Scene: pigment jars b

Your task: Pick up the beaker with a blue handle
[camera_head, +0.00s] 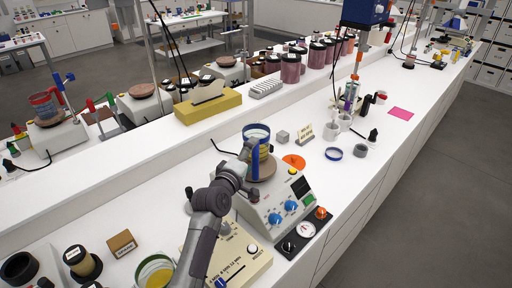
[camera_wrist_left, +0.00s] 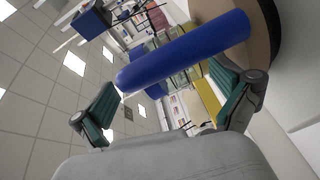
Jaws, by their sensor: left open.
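The beaker (camera_head: 264,150) has a blue rim, yellowish contents and an upright blue handle (camera_head: 255,159). It stands on the brown round plate (camera_head: 270,172) of a hotplate device in the middle of the head view. My left gripper (camera_head: 246,172) is open at the handle's near side. In the left wrist view, the handle (camera_wrist_left: 185,50) crosses diagonally between the two spread green-padded fingers of my left gripper (camera_wrist_left: 163,84). The pads do not appear closed on it. My arm hides part of the device. My right gripper is out of view.
A yellow box (camera_head: 208,107) stands behind. Another red beaker (camera_head: 43,105) is at far left.

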